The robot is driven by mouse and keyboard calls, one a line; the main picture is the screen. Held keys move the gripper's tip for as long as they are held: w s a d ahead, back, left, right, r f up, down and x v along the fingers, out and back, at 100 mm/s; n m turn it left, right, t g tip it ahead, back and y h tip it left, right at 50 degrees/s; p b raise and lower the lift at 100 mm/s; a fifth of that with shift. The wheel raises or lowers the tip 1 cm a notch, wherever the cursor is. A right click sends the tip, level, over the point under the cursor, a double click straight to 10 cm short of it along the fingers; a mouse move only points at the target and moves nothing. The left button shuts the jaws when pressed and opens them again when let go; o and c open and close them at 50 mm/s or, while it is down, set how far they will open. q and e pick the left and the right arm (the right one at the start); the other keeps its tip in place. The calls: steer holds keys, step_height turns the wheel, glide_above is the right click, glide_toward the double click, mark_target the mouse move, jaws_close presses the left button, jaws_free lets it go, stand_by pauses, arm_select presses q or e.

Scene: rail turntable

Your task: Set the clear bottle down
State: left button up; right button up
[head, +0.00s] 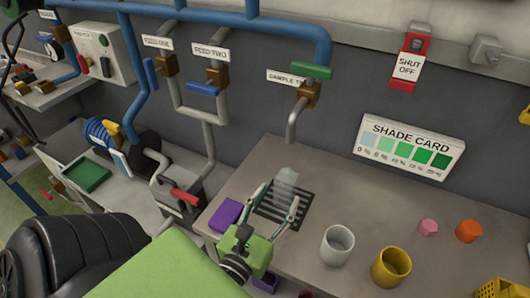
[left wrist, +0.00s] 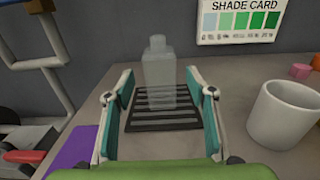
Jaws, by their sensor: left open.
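The clear bottle (head: 286,183) stands upright on the black slatted grate (head: 269,213) on the grey counter. In the left wrist view the bottle (left wrist: 159,75) stands toward the far part of the grate (left wrist: 140,124). My left gripper (head: 276,204) is open, its teal-padded fingers on either side of the grate. In the left wrist view its fingers (left wrist: 158,88) are spread wide, with clear space between them and the bottle. My right gripper is not in view.
The sample tap pipe (head: 293,122) hangs above and behind the bottle. A purple block (head: 225,215) lies left of the grate. A white cup (head: 337,245) and a yellow cup (head: 390,267) stand to the right.

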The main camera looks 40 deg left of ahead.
arm_select(q)
steer(key=b+v, duration=0.1)
steer(key=v, duration=0.1)
steer(key=b+v, duration=0.1)
steer(key=v, duration=0.1)
steer(key=shift+s+f, duration=0.1)
steer(key=shift+f, duration=0.15)
steer(key=shift+s+d+r, duration=0.15)
steer(key=shift+s, duration=0.3)
steer(key=shift+s+d+r, duration=0.1)
steer(key=shift+s, duration=0.35)
